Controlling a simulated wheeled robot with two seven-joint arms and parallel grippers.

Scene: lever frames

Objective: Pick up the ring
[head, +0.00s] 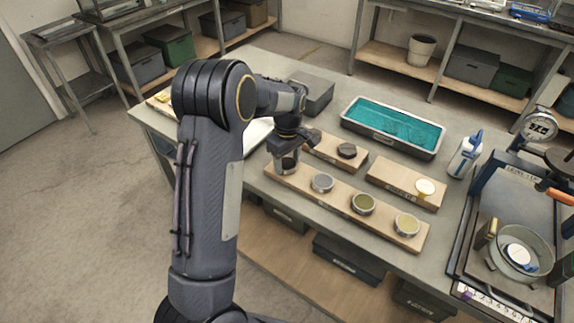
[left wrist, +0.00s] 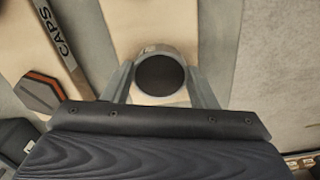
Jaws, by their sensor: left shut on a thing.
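My left gripper (head: 287,162) points down over the left end of the long wooden board (head: 343,205) at the front of the table. In the left wrist view its two fingers (left wrist: 160,85) are closed on either side of a small round ring (left wrist: 158,48) with a pale rim and a dark middle. The ring is mostly hidden by the fingers in the head view. I cannot tell whether it still touches the board. Several round pieces stand along the same board, including a grey one (head: 323,183), an olive one (head: 363,204) and a tan one (head: 406,225). My right gripper is not seen.

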